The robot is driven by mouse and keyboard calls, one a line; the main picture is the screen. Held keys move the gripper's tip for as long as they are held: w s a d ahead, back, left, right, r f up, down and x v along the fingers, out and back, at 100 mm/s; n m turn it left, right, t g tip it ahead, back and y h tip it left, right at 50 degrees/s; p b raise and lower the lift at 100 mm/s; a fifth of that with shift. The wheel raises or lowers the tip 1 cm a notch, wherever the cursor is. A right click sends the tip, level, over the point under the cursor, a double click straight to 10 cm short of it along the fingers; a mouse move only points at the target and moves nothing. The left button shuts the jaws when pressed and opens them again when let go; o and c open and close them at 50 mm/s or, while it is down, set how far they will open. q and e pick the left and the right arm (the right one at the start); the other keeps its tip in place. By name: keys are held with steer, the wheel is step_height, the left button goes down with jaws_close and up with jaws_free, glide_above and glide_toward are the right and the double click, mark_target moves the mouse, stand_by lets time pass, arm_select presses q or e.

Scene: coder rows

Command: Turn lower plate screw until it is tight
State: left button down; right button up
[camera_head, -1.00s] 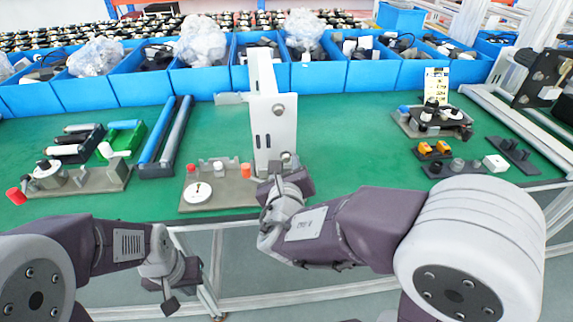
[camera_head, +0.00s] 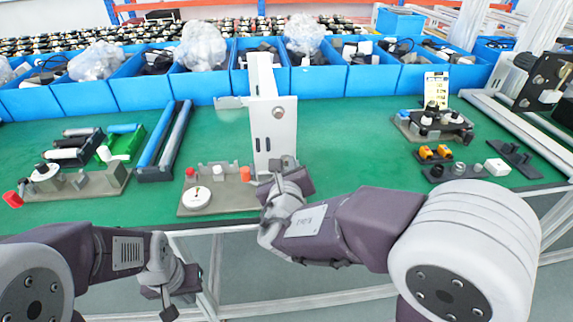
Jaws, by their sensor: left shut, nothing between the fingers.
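A white upright plate (camera_head: 274,133) stands on the grey fixture base (camera_head: 232,197) near the front of the green table. A round grey knob (camera_head: 278,112) sits on its upper front. My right gripper (camera_head: 278,178) is at the plate's foot, at the right end of the base. It hides most of the lower screw area, and only a small grey-brown part shows above it. I cannot tell whether its fingers touch the screw or are closed. My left gripper (camera_head: 167,308) is shut and empty, low in front of the table edge, away from the fixture.
A white disc (camera_head: 195,201) with a small coloured mark and red caps sit on the base. Another fixture (camera_head: 90,186) and roller racks stand left. Small orange and black parts (camera_head: 435,153) lie right. Blue bins (camera_head: 205,82) line the back.

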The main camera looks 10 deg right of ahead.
jaws_close()
steer(key=shift+f+b, duration=0.15)
steer(key=shift+b, duration=0.2)
steer(key=m+y+b, duration=0.1)
steer(key=m+b, duration=0.1)
steer(key=b, duration=0.1)
steer(key=m+y+b, duration=0.1)
steer(key=m+b, duration=0.1)
steer(key=b, duration=0.1)
steer(key=m+y+b, duration=0.1)
steer(key=m+b, duration=0.1)
steer(key=b, duration=0.2)
steer(key=shift+d+f+m, duration=0.15)
steer(key=shift+d+m, duration=0.15)
steer(key=shift+r+m+y+b, duration=0.2)
steer(key=shift+m+y+b, duration=0.1)
steer(key=shift+b, duration=0.05)
steer(key=o, duration=0.5)
jaws_free()
steer(key=shift+r, duration=0.1)
steer(key=shift+o, duration=0.2)
